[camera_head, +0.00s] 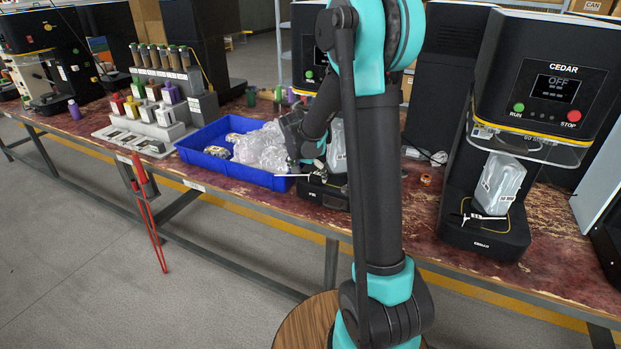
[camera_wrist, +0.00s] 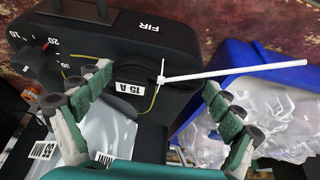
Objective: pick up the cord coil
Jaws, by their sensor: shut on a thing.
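The cord coil (camera_wrist: 132,82) appears to be the dark rounded thing with a white "15 A" label in the wrist view. It lies between the fingertips of my gripper (camera_wrist: 157,84), one green-padded finger on each side, and the gripper is shut on it. It is hard to separate from the black machine base marked "FIR" (camera_wrist: 165,28) just beyond it, so I cannot tell whether it touches that base. In the head view my gripper (camera_head: 312,166) is at the small black base beside the blue crate, and I cannot make out the coil there.
The blue crate (camera_head: 199,157) with clear plastic things stands to the left of my gripper. A white rod (camera_wrist: 235,73) juts across the wrist view by the right finger. A clear container (camera_wrist: 108,128) is close to the left finger. The CEDAR machine (camera_head: 550,100) stands to the right.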

